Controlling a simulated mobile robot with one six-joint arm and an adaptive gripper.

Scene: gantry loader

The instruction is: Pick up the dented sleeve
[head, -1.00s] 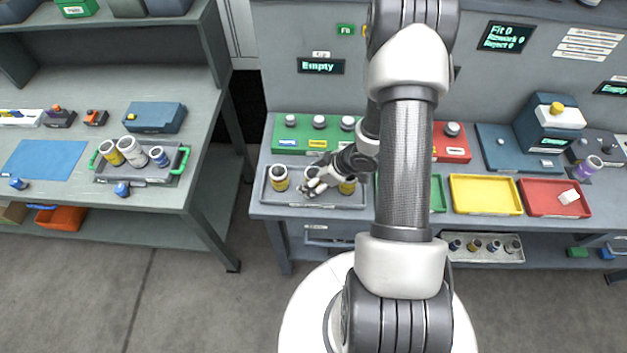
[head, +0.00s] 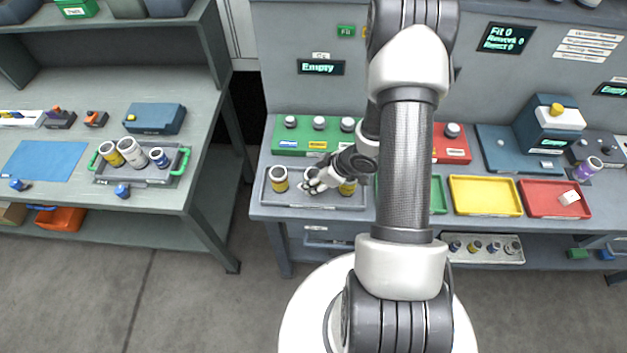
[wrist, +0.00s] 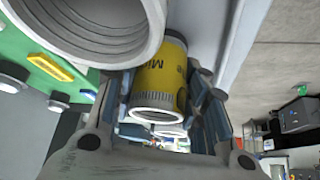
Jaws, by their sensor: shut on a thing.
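A grey tray (head: 325,201) on the right bench holds several sleeves with yellow bands and pale rims. My gripper (head: 312,185) is at the middle one, whose pale rim (head: 309,172) shows just behind the fingers. In the wrist view my gripper (wrist: 160,98) is shut on this yellow sleeve (wrist: 163,80), with a finger on each side and part of a dark label in sight. I cannot make out a dent. The left sleeve (head: 279,178) stands apart. The right one (head: 347,187) is partly hidden by my arm.
A large pale ribbed rim (wrist: 100,35) is close to the wrist camera. A green board (head: 292,148) stands behind the tray. Yellow (head: 485,196) and red (head: 540,209) trays lie to the right. Another tray (head: 111,178) with sleeves is on the left bench.

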